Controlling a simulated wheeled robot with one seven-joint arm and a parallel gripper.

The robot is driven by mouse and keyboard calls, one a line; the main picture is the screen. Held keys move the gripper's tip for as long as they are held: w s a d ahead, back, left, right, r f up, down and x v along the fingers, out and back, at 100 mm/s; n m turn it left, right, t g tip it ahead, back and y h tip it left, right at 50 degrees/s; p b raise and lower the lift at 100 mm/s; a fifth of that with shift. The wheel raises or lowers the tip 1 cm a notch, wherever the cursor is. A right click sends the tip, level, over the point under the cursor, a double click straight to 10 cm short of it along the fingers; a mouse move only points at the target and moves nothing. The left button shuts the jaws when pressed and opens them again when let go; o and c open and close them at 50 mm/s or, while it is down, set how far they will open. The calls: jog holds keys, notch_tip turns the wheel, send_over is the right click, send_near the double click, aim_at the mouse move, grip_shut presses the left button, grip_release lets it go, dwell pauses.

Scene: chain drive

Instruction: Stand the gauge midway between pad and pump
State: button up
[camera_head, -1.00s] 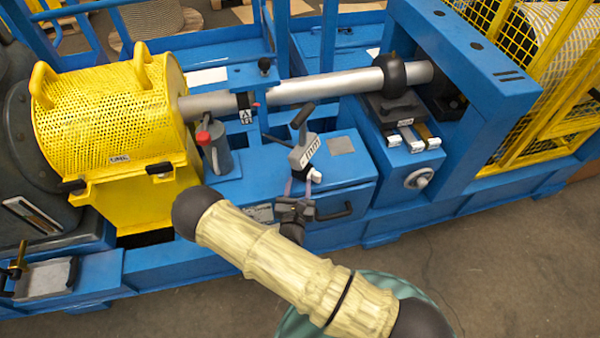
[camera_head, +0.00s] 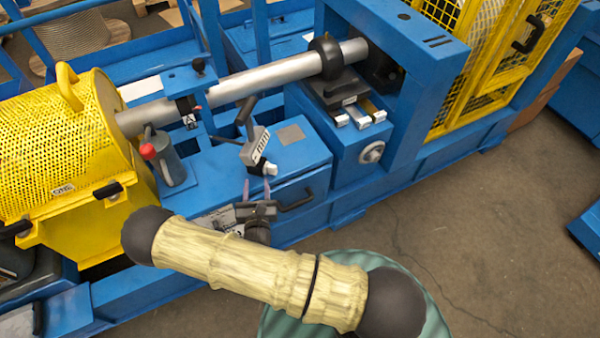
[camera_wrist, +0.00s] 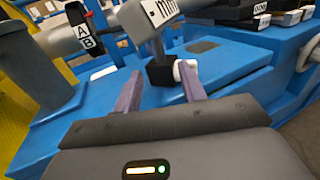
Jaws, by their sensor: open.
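The gauge (camera_head: 256,148), a grey body with a white marked scale, a black handle and a white knob, stands tilted-looking on the blue bench. It also shows in the wrist view (camera_wrist: 160,70), its dark foot framed between my fingertips. The pad (camera_head: 290,135) is a dark grey square on the bench just right of the gauge. The pump (camera_head: 170,166), a grey can with a red knob, stands to the left, by the yellow guard. My gripper (camera_head: 259,186) is open, just in front of the gauge; I cannot tell whether the fingers reach around it.
A silver shaft (camera_head: 260,80) runs above the back of the bench. A yellow perforated guard (camera_head: 60,140) is at the left. A blue frame (camera_head: 420,75) and sliding block (camera_head: 340,90) stand at the right. A drawer handle (camera_head: 297,200) projects from the bench front.

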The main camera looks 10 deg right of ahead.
jog(key=s+d+r+m+g+h, duration=0.1)
jog(key=d+r+m+g+h, duration=0.6)
jog(key=d+m+h, duration=0.5)
jog(key=s+d+r+m+g+y, duration=0.1)
jog(key=s+d+r+m+g, duration=0.3)
jog(key=s+d+m+g, duration=0.5)
jog(key=s+a+r+m+g+y, duration=0.1)
jog(key=s+r+m+g+y, duration=0.2)
jog(key=s+m+g+y, duration=0.25)
notch_tip(320, 180, up, 8)
jog(key=w+a+m+t+y, duration=0.2)
jog(key=w+m+t+y, duration=0.1)
jog(key=m+t+y, duration=0.3)
jog(key=shift+a+m+y, duration=0.2)
jog(key=shift+m+y, duration=0.45)
jog(key=shift+m, duration=0.5)
jog(key=w+p+v, duration=0.1)
jog(key=p+v, duration=0.7)
jog(key=shift+w+r+p, duration=0.25)
jog(key=shift+r+p, duration=0.15)
jog(key=shift+r, duration=0.05)
